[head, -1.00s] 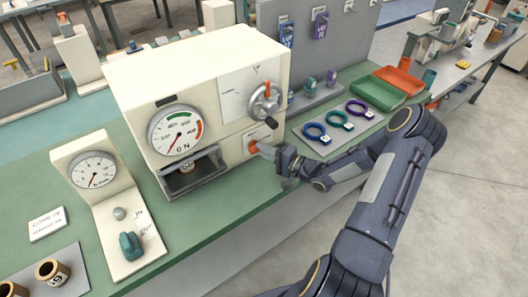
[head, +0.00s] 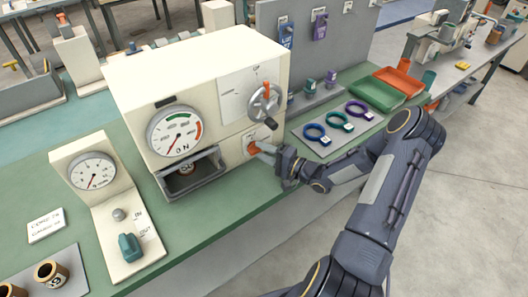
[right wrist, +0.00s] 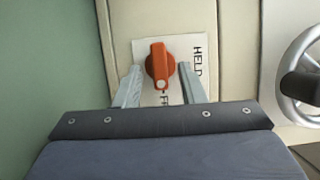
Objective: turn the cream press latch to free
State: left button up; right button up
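The cream press (head: 205,100) stands on the green bench. Its latch, an orange knob (head: 252,148), is low on the front, below the handwheel. In the right wrist view the latch (right wrist: 160,65) is upright, its white-dotted end pointing down toward a partly hidden word starting "FR". The word "HELD" (right wrist: 197,62) stands to its right. My right gripper (right wrist: 160,84) has one finger on each side of the latch, with gaps showing; it is open. In the head view the right gripper (head: 264,149) is close in front of the latch. My left gripper is not in view.
The handwheel (head: 265,102) is just above the latch, and the open press bay (head: 190,178) lies to its left. A mat with several coloured rings (head: 338,120) lies right. A smaller gauge stand (head: 105,215) is at the left.

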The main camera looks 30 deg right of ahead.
jog(key=shift+s+d, duration=0.2)
jog(key=shift+s, duration=0.1)
jog(key=b+v, duration=0.1)
jog(key=v, duration=0.6)
jog(key=shift+s+b, duration=0.1)
jog(key=shift+b, duration=0.25)
